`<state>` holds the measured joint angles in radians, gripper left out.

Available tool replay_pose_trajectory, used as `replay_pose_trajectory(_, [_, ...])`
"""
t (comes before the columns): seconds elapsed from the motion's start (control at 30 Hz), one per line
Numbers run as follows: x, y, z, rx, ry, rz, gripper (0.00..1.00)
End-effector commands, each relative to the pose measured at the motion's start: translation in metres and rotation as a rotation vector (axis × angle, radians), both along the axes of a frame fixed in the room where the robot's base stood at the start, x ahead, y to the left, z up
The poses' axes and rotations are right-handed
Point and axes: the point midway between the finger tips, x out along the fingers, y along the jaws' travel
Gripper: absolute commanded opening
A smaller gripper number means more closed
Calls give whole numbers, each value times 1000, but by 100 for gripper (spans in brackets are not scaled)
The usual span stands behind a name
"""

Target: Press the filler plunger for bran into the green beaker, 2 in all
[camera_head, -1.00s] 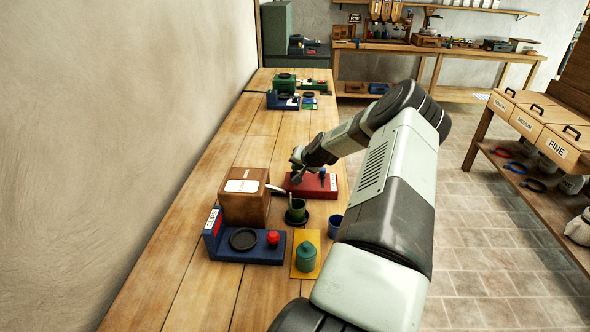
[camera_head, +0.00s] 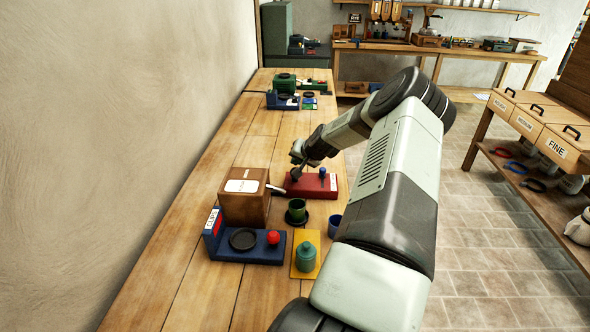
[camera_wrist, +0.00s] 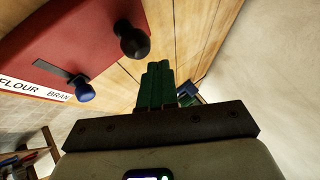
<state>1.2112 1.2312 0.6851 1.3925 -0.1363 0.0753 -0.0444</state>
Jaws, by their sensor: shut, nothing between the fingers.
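A small green beaker (camera_head: 297,206) stands upright on a dark saucer, in front of a red station (camera_head: 303,186) on the bench. In the wrist view the red station (camera_wrist: 75,35) shows a black knob (camera_wrist: 132,42), a blue knob (camera_wrist: 85,92) in a slot, and a label (camera_wrist: 38,88) reading FLOUR and BRAN. The blue knob is at the BRAN end. My gripper (camera_head: 296,160) is at the station's left end. Its green fingers (camera_wrist: 156,82) are shut and empty, close to the black knob; I cannot tell whether they touch it. The beaker's contents are hidden.
A brown box (camera_head: 245,197) with a side handle stands left of the beaker. In front are a blue station (camera_head: 262,251) with a red button, a teal lidded jar (camera_head: 306,256) on a yellow mat, and a blue cup (camera_head: 334,226). The bench's left side is clear.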

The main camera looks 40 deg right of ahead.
Motion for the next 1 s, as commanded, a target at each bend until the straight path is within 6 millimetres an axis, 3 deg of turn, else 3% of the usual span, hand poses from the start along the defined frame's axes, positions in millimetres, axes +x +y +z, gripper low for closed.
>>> replay_pose_trajectory(0.27, [0,0,2,-1,-1,-1,0])
replay_pose_trajectory(0.7, [0,-1,44,-3,-2,-1,0])
replay_pose_trajectory(1.0, [0,0,51,-1,-1,-1,0])
